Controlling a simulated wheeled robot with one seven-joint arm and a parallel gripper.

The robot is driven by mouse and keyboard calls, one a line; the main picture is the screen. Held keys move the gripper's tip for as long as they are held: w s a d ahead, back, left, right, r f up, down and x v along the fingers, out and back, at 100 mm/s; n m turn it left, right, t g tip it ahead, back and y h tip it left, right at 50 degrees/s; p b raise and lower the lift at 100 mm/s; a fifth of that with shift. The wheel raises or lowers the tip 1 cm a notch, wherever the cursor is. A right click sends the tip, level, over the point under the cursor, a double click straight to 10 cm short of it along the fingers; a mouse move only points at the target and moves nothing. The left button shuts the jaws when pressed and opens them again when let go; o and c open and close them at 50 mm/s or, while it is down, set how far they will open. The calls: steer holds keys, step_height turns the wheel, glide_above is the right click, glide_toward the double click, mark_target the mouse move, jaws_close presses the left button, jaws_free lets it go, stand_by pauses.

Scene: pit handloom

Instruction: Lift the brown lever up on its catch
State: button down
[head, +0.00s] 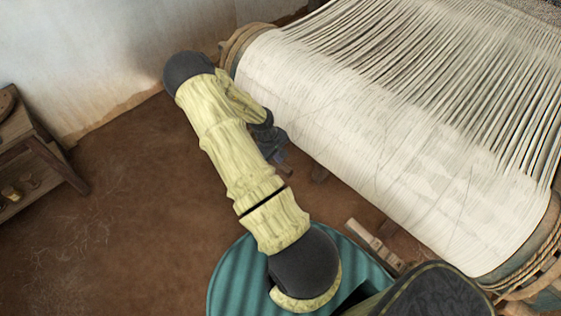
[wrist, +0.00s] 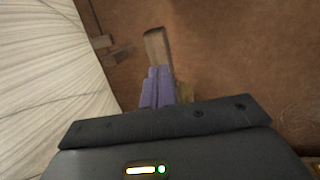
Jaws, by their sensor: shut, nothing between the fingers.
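A brown wooden bar, which looks like the lever (wrist: 156,46), stands out just beyond my fingertips in the wrist view, over the brown floor. Its lower end is hidden behind my fingers. My gripper (wrist: 156,74) has its two purple-grey fingers together, with nothing between them. I cannot tell whether the fingertips touch the bar. In the head view my gripper (head: 284,167) is a dark shape beside the near edge of the cloth roll, partly hidden by my arm. I cannot make out the lever or its catch clearly in the head view.
The loom's white cloth (head: 390,150) on its roll fills the right; it also lies at left in the wrist view (wrist: 45,70). A wooden piece (head: 375,246) is low near my base. A wooden stand (head: 40,150) is at far left. The earth floor (head: 130,210) between is clear.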

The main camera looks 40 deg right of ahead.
mark_target(282, 167)
steer(key=shift+x, duration=1.9)
steer(key=shift+f, duration=0.15)
steer(key=f+b, duration=0.1)
steer(key=b, duration=0.2)
steer(key=shift+s+f, duration=0.1)
steer(key=shift+f, duration=0.05)
steer(key=p+v, duration=0.2)
steer(key=v, duration=1.2)
steer(key=shift+p, duration=0.3)
